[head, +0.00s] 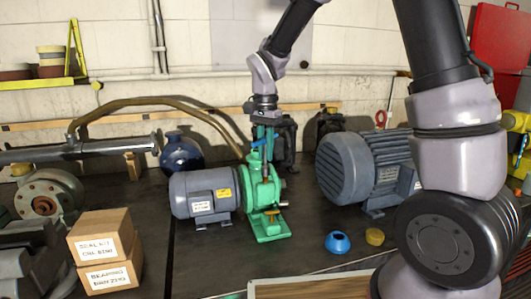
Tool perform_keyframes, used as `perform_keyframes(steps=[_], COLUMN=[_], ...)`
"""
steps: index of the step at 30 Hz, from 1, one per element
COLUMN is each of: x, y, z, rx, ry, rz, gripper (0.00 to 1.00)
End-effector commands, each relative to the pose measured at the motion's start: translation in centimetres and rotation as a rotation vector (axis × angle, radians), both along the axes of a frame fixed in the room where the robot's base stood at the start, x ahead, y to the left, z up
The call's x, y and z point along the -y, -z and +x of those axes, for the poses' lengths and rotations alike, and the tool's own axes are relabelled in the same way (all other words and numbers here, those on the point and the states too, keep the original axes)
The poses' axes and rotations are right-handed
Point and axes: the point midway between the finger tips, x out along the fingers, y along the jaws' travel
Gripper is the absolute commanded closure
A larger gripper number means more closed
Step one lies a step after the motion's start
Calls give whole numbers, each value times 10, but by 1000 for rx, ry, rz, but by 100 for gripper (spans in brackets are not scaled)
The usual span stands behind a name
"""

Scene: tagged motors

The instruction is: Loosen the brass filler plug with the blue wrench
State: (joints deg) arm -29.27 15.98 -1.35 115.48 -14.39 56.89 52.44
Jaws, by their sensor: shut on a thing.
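The green pump (262,190) stands on the dark bench, joined to a small grey motor (203,193). My gripper (264,118) points down over the top of the pump. It is shut on the blue wrench (266,136), which is small in the view and partly hidden by the fingers. The wrench's lower end is close above the pump's top; I cannot tell whether it touches. The filler plug cannot be made out there. A brass-coloured fitting (272,213) shows low on the pump's front; I cannot tell if it is a plug.
A large blue-grey motor (345,168) stands right of the pump. A blue cone-shaped piece (338,242) and a yellow cap (375,237) lie in front of it. Stacked boxes (105,275) and a flanged pipe (45,195) are at left. A wooden-edged tray (300,287) is at the front.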

Motion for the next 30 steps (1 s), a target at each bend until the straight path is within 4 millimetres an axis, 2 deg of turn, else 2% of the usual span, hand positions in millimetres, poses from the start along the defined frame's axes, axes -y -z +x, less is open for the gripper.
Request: perform_keyframes(steps=[15,30], x=[0,0], y=[-46,-49], z=[0,0], rx=[2,1], ry=[0,0], rz=[2,1], gripper=[100,100])
